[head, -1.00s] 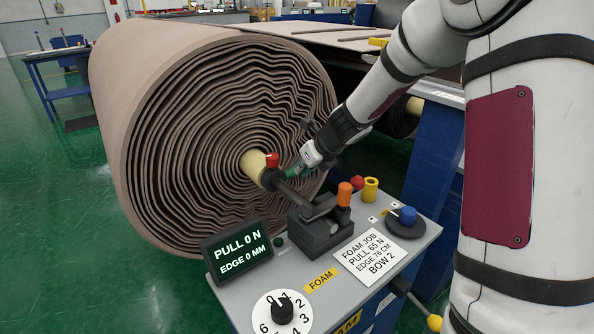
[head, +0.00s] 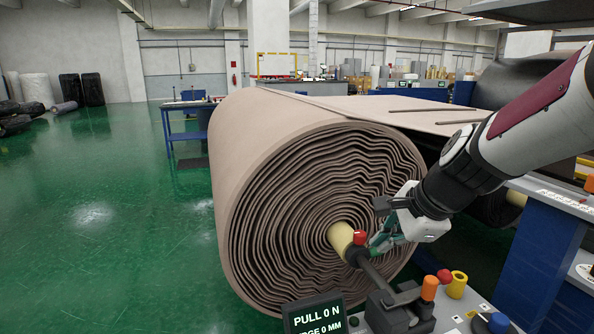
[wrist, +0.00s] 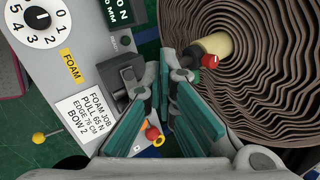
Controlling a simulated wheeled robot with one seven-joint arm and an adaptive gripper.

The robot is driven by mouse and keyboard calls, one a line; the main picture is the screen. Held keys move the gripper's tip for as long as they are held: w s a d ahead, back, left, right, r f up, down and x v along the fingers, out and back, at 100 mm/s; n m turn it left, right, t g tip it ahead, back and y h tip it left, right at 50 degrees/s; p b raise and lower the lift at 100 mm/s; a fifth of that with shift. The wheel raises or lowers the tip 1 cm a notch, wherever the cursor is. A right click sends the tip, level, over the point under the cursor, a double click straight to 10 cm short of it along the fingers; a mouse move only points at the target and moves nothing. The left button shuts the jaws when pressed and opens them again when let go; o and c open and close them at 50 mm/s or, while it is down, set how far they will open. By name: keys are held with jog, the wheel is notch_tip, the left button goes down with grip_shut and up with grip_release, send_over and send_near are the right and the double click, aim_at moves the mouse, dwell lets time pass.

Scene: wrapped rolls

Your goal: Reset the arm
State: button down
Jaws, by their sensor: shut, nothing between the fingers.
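My gripper (head: 378,246) is at the lower right of the head view, at the end of my arm, in front of the face of the large brown foam roll (head: 290,215). Its green-padded fingers are empty and close together at the tips, which also show in the wrist view (wrist: 180,78). The tips are near the red-knobbed shaft (head: 360,238) at the roll's pale core (head: 340,236); I cannot tell whether they touch it. In the wrist view the red knob (wrist: 209,61) lies just right of the fingertips.
A grey control panel (wrist: 95,25) carries a dial (wrist: 38,22), a job card (wrist: 88,117), a black clamp block (head: 398,316) and orange, red and yellow knobs. A blue machine frame (head: 540,240) stands at right. Green floor (head: 110,230) at left is open.

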jog(key=s+d+r+n+h+p, duration=0.1)
jog(key=s+r+n, duration=0.1)
jog(key=s+n, duration=0.6)
jog(key=s+d+r+n+g+h+p, duration=0.1)
jog(key=s+n, duration=0.7)
jog(key=s, duration=1)
notch_tip(320, 180, up, 3)
jog(key=shift+s+d+f+n+g+h+p, duration=0.15)
jog(key=shift+s+d+n+g+h+p, duration=0.2)
jog(key=shift+p, duration=0.2)
jog(key=shift+a, duration=0.15)
